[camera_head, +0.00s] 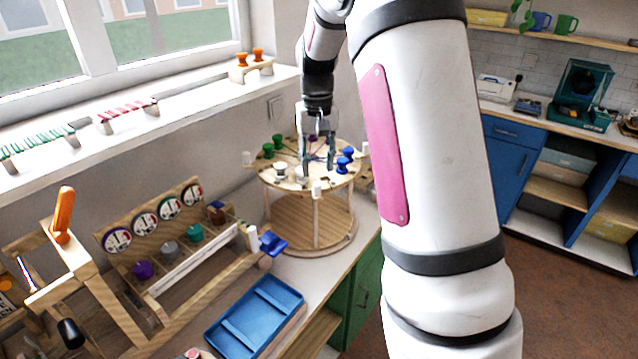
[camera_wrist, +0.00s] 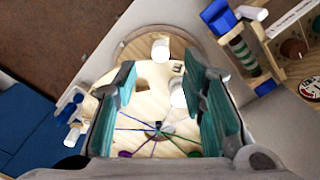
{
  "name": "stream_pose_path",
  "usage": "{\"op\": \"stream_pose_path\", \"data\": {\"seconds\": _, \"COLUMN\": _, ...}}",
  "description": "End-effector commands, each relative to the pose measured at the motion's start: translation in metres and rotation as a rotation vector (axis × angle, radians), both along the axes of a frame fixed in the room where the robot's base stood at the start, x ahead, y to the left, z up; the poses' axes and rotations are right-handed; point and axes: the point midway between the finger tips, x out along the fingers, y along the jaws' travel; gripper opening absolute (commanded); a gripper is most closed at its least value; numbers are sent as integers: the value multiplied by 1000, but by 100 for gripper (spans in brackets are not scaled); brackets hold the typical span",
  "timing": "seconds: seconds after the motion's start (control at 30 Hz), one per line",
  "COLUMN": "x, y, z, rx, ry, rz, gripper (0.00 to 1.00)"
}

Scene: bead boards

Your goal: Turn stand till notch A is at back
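The stand (camera_head: 310,220) is a round wooden braiding stand, with a notched top disc (camera_head: 345,181) on posts over a round base. Green bobbins (camera_head: 273,146), blue bobbins (camera_head: 345,158) and white bobbins or pegs (camera_head: 281,171) sit around the disc. Coloured threads (camera_wrist: 155,130) meet near its middle. My gripper (camera_head: 317,165) points down over the disc. In the wrist view its teal fingers are apart, with a white bobbin (camera_wrist: 178,95) close by the right finger; I cannot tell if they touch. A small dark mark shows near the rim, but no notch letter is readable.
A wooden rack (camera_head: 150,225) with dials and coloured spools stands left of the stand. A blue tray (camera_head: 254,316) lies in front of it. The windowsill (camera_head: 190,95) with braid samples runs behind. The wall is close behind the stand.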

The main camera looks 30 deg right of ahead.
Motion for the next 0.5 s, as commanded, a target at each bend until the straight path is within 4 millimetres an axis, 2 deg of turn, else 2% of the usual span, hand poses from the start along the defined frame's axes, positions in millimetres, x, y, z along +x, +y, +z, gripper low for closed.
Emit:
{"op": "stream_pose_path", "data": {"seconds": 0.2, "x": -3, "y": 0, "z": -40, "rx": 2, "ry": 4, "rz": -1, "gripper": 38}}
{"op": "stream_pose_path", "data": {"seconds": 0.4, "x": -1, "y": 0, "z": -62, "rx": 1, "ry": 2, "rz": -1, "gripper": 38}}
{"op": "stream_pose_path", "data": {"seconds": 0.5, "x": -1, "y": 0, "z": -67, "rx": 0, "ry": 0, "rz": -1, "gripper": 38}}
